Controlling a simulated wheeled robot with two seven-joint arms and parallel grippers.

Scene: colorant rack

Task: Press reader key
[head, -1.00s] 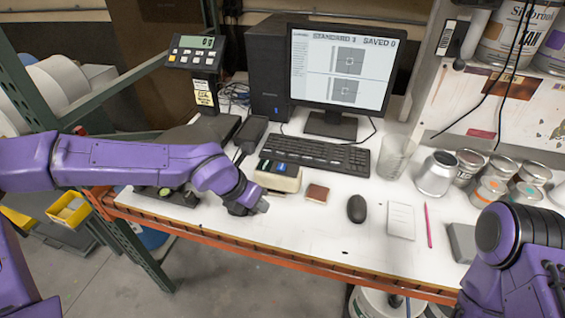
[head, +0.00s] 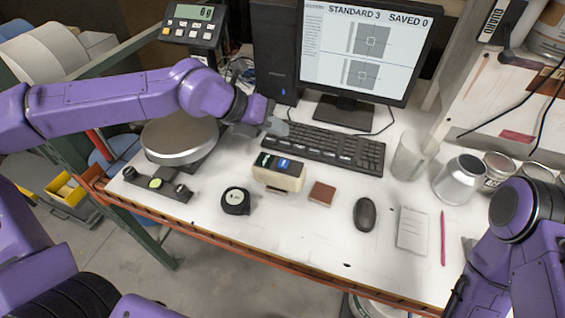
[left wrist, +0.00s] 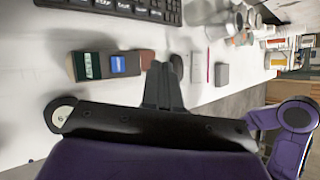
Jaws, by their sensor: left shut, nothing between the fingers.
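The reader (head: 278,177) is a small cream box with a dark top on the white bench, in front of the keyboard. Its top carries a green key and a blue key (head: 284,164). In the left wrist view the reader (left wrist: 76,67) lies left of the fingers, with its green key (left wrist: 92,65) and blue key (left wrist: 125,64) uncovered. My left gripper (head: 276,128) is shut and empty, over the keyboard's left end and behind the reader, apart from its keys. Its fingertips show in the left wrist view (left wrist: 162,75). My right arm shows at the right, but its gripper is hidden.
The keyboard (head: 325,148) and monitor (head: 365,45), reading "STANDARD 3 SAVED 0", stand behind. A brown block (head: 322,192), mouse (head: 365,214), notepad (head: 413,230) and pink pencil (head: 443,238) lie to the right. A round black item (head: 235,201) and scale (head: 180,142) are left.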

